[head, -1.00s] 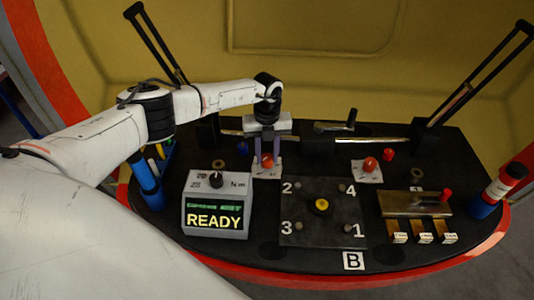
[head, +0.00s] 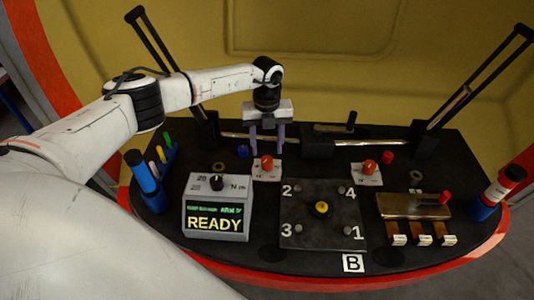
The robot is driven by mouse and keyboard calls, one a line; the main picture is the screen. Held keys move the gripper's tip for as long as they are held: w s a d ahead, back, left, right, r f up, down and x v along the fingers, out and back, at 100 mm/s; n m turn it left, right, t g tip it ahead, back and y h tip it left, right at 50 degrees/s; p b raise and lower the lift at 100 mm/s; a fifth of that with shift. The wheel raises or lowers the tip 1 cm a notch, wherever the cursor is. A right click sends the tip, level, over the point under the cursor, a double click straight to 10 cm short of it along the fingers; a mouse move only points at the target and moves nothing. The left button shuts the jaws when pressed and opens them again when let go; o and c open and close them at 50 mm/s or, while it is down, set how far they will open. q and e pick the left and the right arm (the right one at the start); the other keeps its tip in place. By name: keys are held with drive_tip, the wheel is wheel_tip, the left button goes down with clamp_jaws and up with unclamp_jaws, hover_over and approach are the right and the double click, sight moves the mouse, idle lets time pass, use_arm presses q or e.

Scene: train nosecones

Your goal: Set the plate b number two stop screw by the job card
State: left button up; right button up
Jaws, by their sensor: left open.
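Plate B is a dark square plate (head: 322,238) with a white B label (head: 353,263) in front of it. It has a yellow knob (head: 321,207) in its middle and a small screw head by each corner number. The number two screw (head: 298,190) is at its back left corner. My left gripper (head: 267,148) is open and empty, behind the plate, just above and behind an orange-red knob (head: 267,162) on a white card (head: 267,174). The writing on the card is too small to read. My right gripper is out of view.
A grey box (head: 216,205) with a dial shows READY, left of the plate. A second orange-red knob (head: 369,166) sits on another card at the right. A brass block (head: 400,207) with a red handle and small tagged blocks stand further right. Black posts rise at the back.

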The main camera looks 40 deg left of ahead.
sight(267, 160)
use_arm(q)
wheel_tip(267, 160, up, 5)
drive_tip(key=shift+r, duration=0.15)
idle(0.3)
wheel_tip(267, 160, down, 10)
drive_tip(key=shift+d+r, duration=0.1)
drive_tip(key=shift+f+b, duration=0.3)
drive_tip(key=shift+f, duration=0.15)
drive_tip(key=shift+r+m, duration=0.1)
drive_tip(key=shift+m, duration=0.2)
drive_tip(key=shift+r, duration=0.1)
